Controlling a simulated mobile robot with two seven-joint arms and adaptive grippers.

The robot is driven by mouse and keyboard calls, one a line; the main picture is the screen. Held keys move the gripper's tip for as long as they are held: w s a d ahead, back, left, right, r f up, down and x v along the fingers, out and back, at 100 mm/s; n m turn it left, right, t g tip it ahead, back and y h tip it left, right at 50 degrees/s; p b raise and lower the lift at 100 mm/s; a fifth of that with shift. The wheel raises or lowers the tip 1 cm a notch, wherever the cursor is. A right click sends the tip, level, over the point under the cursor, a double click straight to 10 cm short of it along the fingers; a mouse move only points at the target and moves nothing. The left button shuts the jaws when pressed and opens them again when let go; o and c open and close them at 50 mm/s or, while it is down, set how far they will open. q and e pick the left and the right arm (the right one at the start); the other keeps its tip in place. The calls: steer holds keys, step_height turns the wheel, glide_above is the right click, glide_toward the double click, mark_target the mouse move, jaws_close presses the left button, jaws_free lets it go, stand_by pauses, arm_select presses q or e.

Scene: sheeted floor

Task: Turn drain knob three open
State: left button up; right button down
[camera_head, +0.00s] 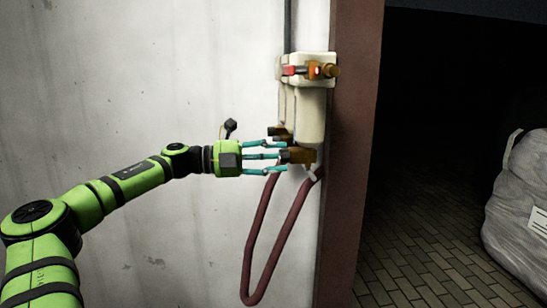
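A cream wall unit (311,112) hangs by the brown post, with brown and black knobs low on its front. One knob (298,155) sticks out at the bottom, and another knob (277,132) sits a little above and left of it. I cannot tell which is drain knob three. My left gripper (286,156) has its teal fingers spread and pointing right, with the tips at the left end of the lower knob. Whether they touch it is unclear. My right gripper is out of view.
A dark red hose (253,250) loops down below the unit. A brown post (350,150) stands to its right, beside a dark opening with a paved floor. A wrapped grey bale (517,200) stands at the far right. Pale wall lies behind my arm.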

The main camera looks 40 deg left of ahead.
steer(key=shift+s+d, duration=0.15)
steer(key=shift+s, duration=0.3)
arm_select(q)
steer(key=shift+s+r, duration=0.1)
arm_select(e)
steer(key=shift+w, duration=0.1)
arm_select(q)
steer(key=v, duration=1.2)
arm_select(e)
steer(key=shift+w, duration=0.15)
